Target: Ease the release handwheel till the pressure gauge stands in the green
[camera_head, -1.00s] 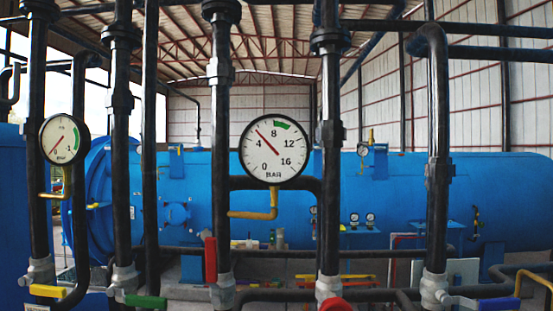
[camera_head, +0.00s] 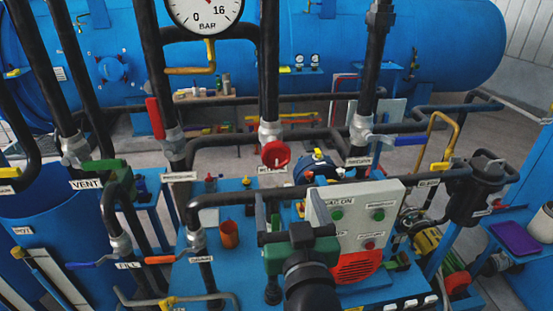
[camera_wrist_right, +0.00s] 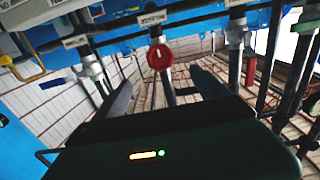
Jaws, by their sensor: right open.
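The red release handwheel (camera_head: 276,154) sits on a grey valve body on a vertical black pipe, near the middle of the head view. Its label below is too blurred to read. In the right wrist view the handwheel (camera_wrist_right: 160,57) shows beyond and between my two dark fingers. My right gripper (camera_head: 289,205) is open and empty, in front of and below the handwheel, apart from it. It also shows in the wrist view (camera_wrist_right: 163,85). The pressure gauge (camera_head: 205,14) is cut by the top edge; its needle reading and green band are out of view. My left gripper is not in view.
A grey control panel (camera_head: 357,225) stands to the right of my right gripper. A red lever (camera_head: 155,118) and a green vent handle (camera_head: 104,172) are on pipes to the left. A blue lever (camera_head: 408,140) is to the right. Black pipes crowd the area.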

